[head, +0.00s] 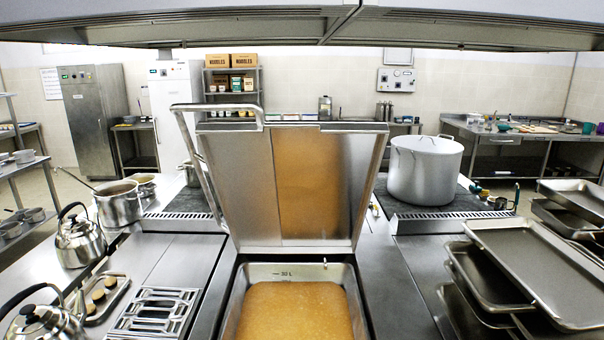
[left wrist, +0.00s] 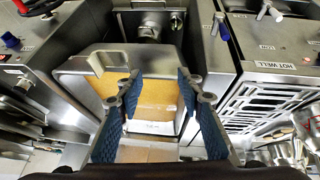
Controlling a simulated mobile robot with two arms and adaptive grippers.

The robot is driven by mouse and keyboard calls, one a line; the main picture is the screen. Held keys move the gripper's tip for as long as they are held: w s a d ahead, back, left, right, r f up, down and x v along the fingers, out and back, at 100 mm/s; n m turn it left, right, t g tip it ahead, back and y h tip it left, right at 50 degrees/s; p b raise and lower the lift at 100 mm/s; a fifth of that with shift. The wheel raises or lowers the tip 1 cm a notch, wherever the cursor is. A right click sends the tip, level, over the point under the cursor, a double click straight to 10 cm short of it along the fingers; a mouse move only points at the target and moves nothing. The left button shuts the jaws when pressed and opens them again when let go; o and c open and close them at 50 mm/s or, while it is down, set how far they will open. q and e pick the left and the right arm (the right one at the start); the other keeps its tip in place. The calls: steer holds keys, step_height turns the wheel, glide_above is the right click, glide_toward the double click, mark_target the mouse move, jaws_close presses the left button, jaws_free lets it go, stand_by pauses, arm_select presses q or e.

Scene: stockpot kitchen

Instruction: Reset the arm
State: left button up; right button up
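My left gripper (left wrist: 160,92) shows in the left wrist view with its two blue-padded fingers apart and nothing between them. Behind the fingers is a steel vessel (left wrist: 92,66) with amber contents; I cannot tell how far it is from the fingertips. Neither gripper shows in the head view, and my right gripper is in neither view. In the head view a pan (head: 234,300) of amber liquid, marked 30 L, stands in the middle. Its steel lid (head: 243,185) is raised, with a bar handle at its left.
A big lidded stockpot (head: 425,175) stands right of the lid. Steel trays (head: 540,265) are stacked at the right. Kettles (head: 80,240), a saucepan (head: 118,206) and a small tray of round items (head: 107,298) stand at the left. A hood (head: 300,22) hangs overhead.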

arm_select(q)
steer(key=s+f+m+g, duration=0.2)
steer(key=s, duration=1.1)
step_height(320, 180, down, 35)
steer(key=s+a+g+y+b, duration=0.1)
steer(key=s+b, duration=0.2)
steer(key=b, duration=0.5)
steer(key=s+a+f+b, duration=0.1)
steer(key=s+f+b, duration=0.2)
steer(key=s+f, duration=0.5)
steer(key=s+a+f+g+b, duration=0.1)
steer(key=s+a+f+b, duration=0.1)
steer(key=s+f, duration=0.6)
step_height(320, 180, down, 6)
steer(key=shift+s+m+g+b, duration=0.3)
steer(key=shift+m+b, duration=0.1)
steer(key=shift+b, duration=0.35)
steer(key=shift+c, duration=0.3)
